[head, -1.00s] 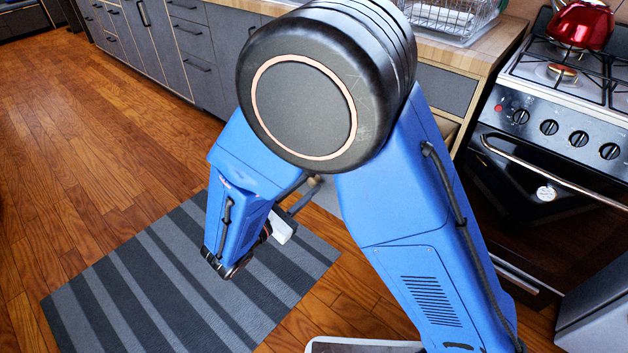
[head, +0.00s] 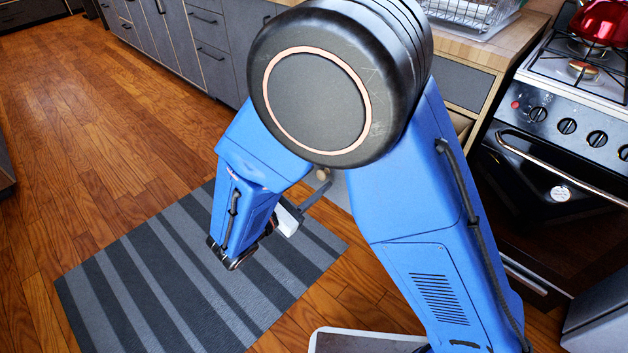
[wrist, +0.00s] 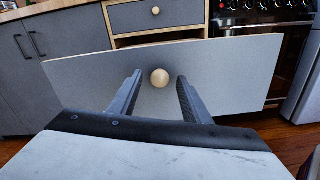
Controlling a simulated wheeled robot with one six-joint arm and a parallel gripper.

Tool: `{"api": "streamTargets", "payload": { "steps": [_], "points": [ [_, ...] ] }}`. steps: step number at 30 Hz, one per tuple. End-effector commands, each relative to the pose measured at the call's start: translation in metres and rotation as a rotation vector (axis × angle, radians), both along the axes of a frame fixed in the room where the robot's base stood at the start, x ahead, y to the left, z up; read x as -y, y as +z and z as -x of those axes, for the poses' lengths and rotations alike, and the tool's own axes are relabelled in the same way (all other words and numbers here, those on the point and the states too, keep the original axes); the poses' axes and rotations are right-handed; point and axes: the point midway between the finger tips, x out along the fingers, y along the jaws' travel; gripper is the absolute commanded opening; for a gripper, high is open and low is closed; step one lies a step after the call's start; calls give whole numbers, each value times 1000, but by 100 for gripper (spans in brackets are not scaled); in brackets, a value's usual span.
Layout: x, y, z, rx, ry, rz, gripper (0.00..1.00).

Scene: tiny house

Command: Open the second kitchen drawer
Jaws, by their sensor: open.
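The second drawer's grey front (wrist: 225,70) stands out from the cabinet in the wrist view, below the closed top drawer (wrist: 185,14). An opening shows behind its upper edge. Its round wooden knob (wrist: 160,78) lies between the tips of my gripper (wrist: 159,80) in the picture. The fingers are open, with a gap on each side of the knob. In the head view my arm hides most of the drawer; a pale part of its front (head: 337,190) and the dark recess (head: 461,124) show.
The stove (head: 560,150) with a red kettle (head: 602,22) stands right of the drawers. Grey cabinets (head: 215,60) line the left. A striped rug (head: 130,285) lies on the wooden floor, which is clear to the left. A dish rack (head: 470,12) stands on the counter.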

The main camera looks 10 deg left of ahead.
Motion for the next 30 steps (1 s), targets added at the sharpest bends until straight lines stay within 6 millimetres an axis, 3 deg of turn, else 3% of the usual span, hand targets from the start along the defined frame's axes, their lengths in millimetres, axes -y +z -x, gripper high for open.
{"api": "streamTargets", "payload": {
  "steps": [21,30],
  "points": [
    [-77,-1,105,0,4,0,44],
    [-97,0,133,0,2,0,44]
  ]
}}
